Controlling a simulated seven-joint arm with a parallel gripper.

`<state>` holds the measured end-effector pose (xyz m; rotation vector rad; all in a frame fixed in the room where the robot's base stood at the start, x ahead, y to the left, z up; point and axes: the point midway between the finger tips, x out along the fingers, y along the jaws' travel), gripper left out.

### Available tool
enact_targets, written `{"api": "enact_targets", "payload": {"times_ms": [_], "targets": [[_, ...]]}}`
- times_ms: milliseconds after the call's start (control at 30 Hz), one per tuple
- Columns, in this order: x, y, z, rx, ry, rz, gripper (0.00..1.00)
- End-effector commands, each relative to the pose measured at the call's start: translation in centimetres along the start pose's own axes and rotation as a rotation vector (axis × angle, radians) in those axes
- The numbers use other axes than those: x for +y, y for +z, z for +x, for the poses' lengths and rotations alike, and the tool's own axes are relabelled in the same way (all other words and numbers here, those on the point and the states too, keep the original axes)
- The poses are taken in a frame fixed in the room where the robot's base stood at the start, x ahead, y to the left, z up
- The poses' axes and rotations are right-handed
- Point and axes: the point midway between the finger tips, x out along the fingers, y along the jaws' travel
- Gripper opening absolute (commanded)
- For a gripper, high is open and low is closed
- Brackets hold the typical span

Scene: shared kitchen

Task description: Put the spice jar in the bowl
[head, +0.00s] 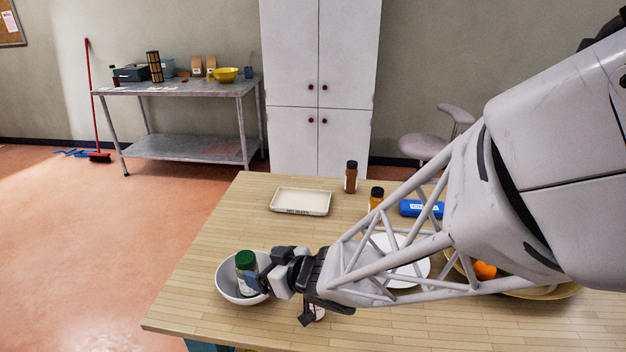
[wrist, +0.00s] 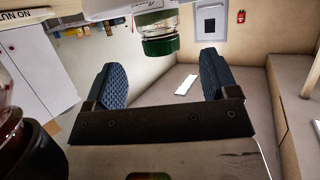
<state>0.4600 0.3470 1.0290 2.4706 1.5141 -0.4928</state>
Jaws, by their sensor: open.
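A spice jar with a green lid (head: 245,260) is at the white bowl (head: 228,288) near the table's front left. It appears to stand inside the bowl, tilted slightly, its lid above the rim; its base is hidden. My gripper (head: 267,284) is just right of the jar, over the bowl's right side. In the wrist view, the gripper (wrist: 158,78) has its two dark fingers wide apart with nothing between them. The jar's green lid (wrist: 158,32) shows beyond them at the top. Whether a finger touches the jar cannot be told.
On the table are a cream tray (head: 300,202), a brown jar (head: 351,178), an orange jar (head: 376,197), a blue case (head: 420,209) and a white plate (head: 405,268). My arm partly covers a basket of fruit (head: 545,292). A partly hidden small item (head: 319,313) sits beneath my gripper.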

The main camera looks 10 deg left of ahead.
Motion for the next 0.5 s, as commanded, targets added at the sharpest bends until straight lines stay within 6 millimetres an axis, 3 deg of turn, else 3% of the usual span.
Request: {"api": "enact_targets", "payload": {"times_ms": [200, 500], "targets": [[0.1, 0.0, -3.0, 0.001, 0.002, 0.0, 0.8], [0.0, 0.0, -5.0, 0.001, 0.0, 0.0, 0.8]]}}
